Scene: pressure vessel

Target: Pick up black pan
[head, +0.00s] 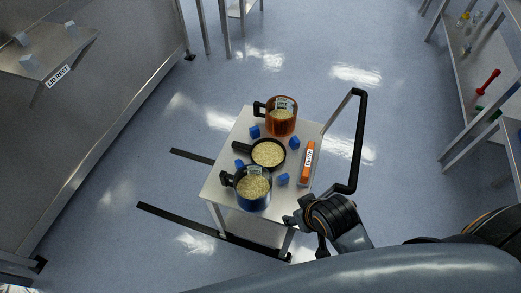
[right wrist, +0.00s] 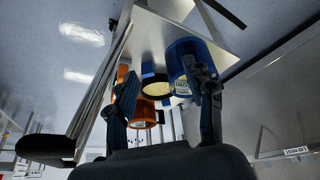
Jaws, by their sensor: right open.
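The black pan (head: 284,161) sits on the cart top (head: 222,175), filled with pale grains. Its short handle (head: 241,147) points left. In the right wrist view the pan (right wrist: 155,97) shows between an orange pot and a blue pot, beyond my fingers. My right gripper (head: 296,220) is at the cart's near right corner, apart from the pan. In the right wrist view my right gripper (right wrist: 166,88) has its fingers spread with nothing held between them. My left gripper is not in view.
An orange pot (head: 281,127) stands behind the pan and a blue pot (head: 254,202) in front. Several blue blocks (head: 294,142) surround the pan. An orange labelled box (head: 308,161) lies at right. The black cart handle (head: 361,140) rises beyond it. Open floor surrounds the cart.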

